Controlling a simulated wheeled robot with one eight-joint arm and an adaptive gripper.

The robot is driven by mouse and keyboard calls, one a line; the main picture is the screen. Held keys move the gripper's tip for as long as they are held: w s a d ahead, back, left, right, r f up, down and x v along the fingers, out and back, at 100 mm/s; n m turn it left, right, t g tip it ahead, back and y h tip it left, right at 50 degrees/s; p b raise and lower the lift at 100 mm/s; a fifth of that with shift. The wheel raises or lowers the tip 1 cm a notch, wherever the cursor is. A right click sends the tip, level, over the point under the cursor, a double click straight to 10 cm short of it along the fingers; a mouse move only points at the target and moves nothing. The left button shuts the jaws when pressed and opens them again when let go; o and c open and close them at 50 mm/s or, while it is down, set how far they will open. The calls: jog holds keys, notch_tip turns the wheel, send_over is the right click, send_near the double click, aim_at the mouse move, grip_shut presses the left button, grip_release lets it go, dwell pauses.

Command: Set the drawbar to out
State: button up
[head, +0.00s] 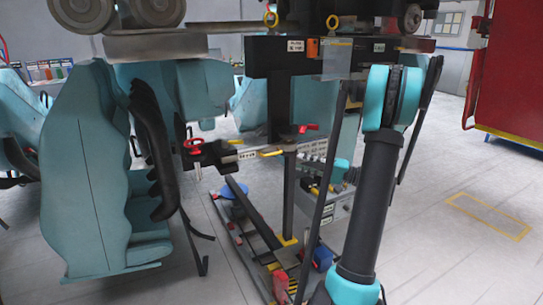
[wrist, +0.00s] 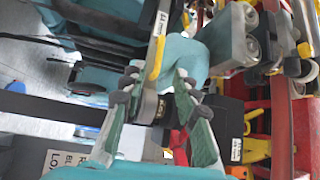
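No part carries a readable drawbar label, so I cannot tell for sure which one it is. In the head view a dark horizontal bar (head: 240,153) with white labels, red knobs and yellow handles runs between the teal seats and a black post. My gripper (wrist: 153,85) shows in the wrist view with its two green-grey fingers apart. A dark round part (wrist: 148,106) with a small label lies in line with the gap between them; whether it touches a finger is unclear. My gripper cannot be made out clearly in the head view, where my arm blocks the right middle.
A teal seat (head: 88,170) fills the left. A black overhead beam (head: 290,55) with wheels above crosses the top. Below are a floor rail (head: 250,220) and a grey labelled box (head: 335,205). A red cabinet (head: 515,80) stands far right. Floor at right is clear.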

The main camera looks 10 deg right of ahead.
aim_at(271, 155)
jog(key=x, duration=1.2)
jog(key=shift+w+a+r, duration=0.1)
jog(key=shift+a, duration=0.25)
grip_shut()
